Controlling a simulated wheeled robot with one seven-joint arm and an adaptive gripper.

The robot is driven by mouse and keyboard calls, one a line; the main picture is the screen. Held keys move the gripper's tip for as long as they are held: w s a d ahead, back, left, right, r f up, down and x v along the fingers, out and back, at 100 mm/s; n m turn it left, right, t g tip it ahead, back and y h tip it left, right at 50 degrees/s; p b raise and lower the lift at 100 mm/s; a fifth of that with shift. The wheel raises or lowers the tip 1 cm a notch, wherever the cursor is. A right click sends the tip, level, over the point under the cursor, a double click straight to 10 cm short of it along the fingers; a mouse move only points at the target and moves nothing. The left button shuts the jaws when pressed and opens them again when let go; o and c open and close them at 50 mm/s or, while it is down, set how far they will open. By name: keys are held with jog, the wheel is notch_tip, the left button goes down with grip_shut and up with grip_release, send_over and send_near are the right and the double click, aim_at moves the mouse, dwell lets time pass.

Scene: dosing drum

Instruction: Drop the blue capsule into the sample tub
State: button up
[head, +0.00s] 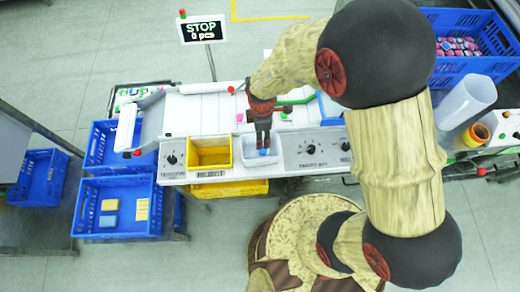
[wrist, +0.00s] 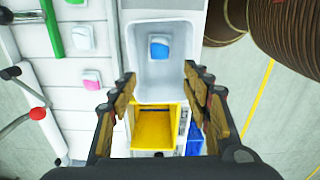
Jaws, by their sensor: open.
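A yellow bin (head: 210,168) sits just left of the white tub. A dial panel (head: 312,148) is to the right. Blue crates (head: 77,208) stand left. A sign (head: 202,29) reads "STOP".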

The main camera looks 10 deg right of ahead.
jog(key=shift+r, duration=0.1)
notch_tip(320, 180, up, 12)
dwell(0.7)
dwell(0.4)
jog(key=s+d+r+m+t+b, duration=0.2)
jog(key=s+d+m+b, duration=0.4)
jog(key=m, duration=0.3)
jog(key=s+d+r+m+t+b, duration=0.3)
jog(key=s+d+r+m+b, duration=0.2)
jog(key=m, duration=0.4)
jog(key=s+d+b, duration=0.1)
jog(key=d+b, duration=0.1)
jog(key=shift+d+t+b, duration=0.2)
jog(key=shift+t+b, duration=0.1)
jog(key=shift+s, duration=0.15)
